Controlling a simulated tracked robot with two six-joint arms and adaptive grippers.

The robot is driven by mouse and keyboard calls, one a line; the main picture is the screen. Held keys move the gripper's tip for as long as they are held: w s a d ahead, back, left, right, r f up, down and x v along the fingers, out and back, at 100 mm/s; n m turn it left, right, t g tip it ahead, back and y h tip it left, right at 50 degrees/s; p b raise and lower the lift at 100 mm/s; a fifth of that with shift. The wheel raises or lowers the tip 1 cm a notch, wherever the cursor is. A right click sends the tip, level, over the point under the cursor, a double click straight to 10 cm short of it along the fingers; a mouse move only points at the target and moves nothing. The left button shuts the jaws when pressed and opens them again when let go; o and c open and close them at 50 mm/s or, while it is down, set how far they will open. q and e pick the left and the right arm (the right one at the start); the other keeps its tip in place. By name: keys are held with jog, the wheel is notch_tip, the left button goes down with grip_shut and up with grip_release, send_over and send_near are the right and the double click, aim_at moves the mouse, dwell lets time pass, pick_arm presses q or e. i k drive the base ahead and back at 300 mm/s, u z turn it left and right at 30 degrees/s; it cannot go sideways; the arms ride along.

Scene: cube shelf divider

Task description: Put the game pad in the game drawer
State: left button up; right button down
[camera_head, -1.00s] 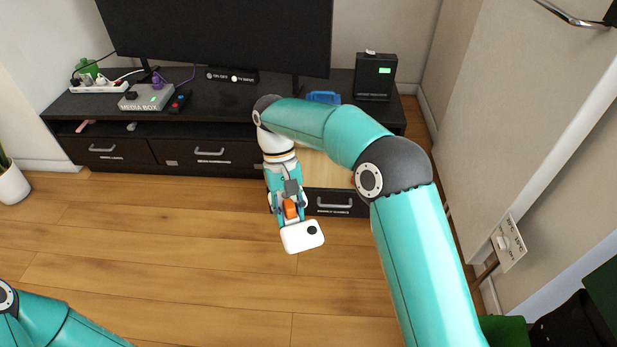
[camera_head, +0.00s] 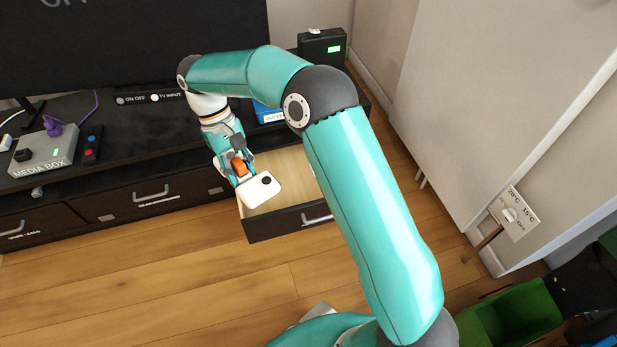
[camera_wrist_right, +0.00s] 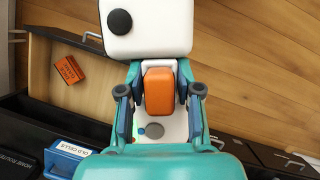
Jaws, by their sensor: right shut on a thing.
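The game pad (camera_head: 250,189) is a white slab with a black disc and an orange middle (camera_wrist_right: 159,92). My right gripper (camera_head: 240,172) is shut on the orange middle; the fingers stand on either side of it in the right wrist view. The open drawer (camera_head: 290,227), with a pale wooden inside and dark front, is below. In the head view the pad overlaps the drawer's left part; its exact height above is unclear. An orange labelled box (camera_wrist_right: 70,70) lies in the drawer. The drawer's label is not readable. My left gripper is not in view.
The black TV bench (camera_head: 110,175) has closed drawers to the left. On it are a media box (camera_head: 45,150), a remote (camera_head: 92,144), a blue box (camera_head: 268,113) and a black device (camera_head: 322,46). A green bin (camera_head: 510,320) stands right.

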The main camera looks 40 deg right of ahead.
aim_at(287, 199)
jog(key=z, duration=0.25)
jog(key=i, duration=0.85)
jog(key=z, duration=0.1)
